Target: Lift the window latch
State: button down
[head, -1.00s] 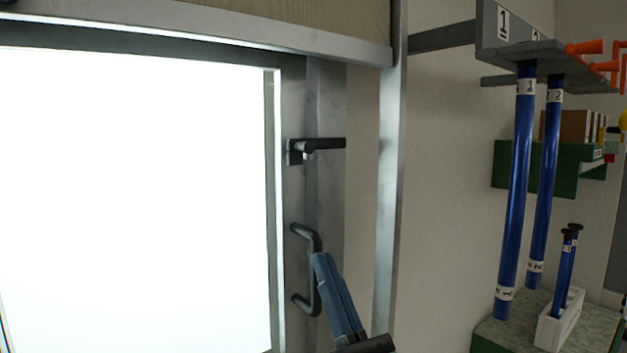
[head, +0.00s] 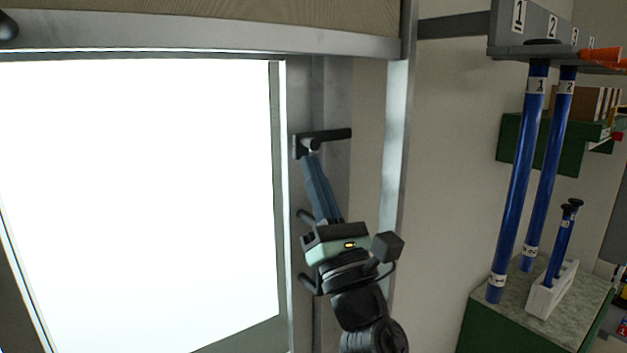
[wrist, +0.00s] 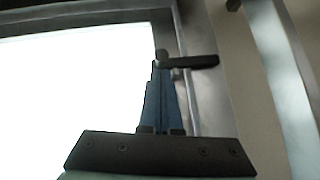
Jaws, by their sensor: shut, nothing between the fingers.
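The window latch is a black lever handle (head: 325,136) on the window's grey frame in the head view, its lever pointing right and roughly level. It also shows in the wrist view (wrist: 195,61). My gripper (head: 309,158) is shut and empty, its blue fingers pointing up. The fingertips are just below the latch near its pivot end; I cannot tell whether they touch it. In the wrist view my gripper (wrist: 161,70) overlaps the latch's left end. A black pull handle (head: 306,280) lies lower on the frame, partly hidden behind my arm.
The bright window pane (head: 140,200) fills the left. A metal post (head: 398,140) stands right of the latch. Farther right, blue rods (head: 519,180) lean in a grey numbered rack (head: 505,52) above a green stand (head: 480,325). Wall between post and rods is clear.

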jog(key=shift+w+r, duration=0.1)
jog(key=shift+r, duration=0.15)
dwell(0.3)
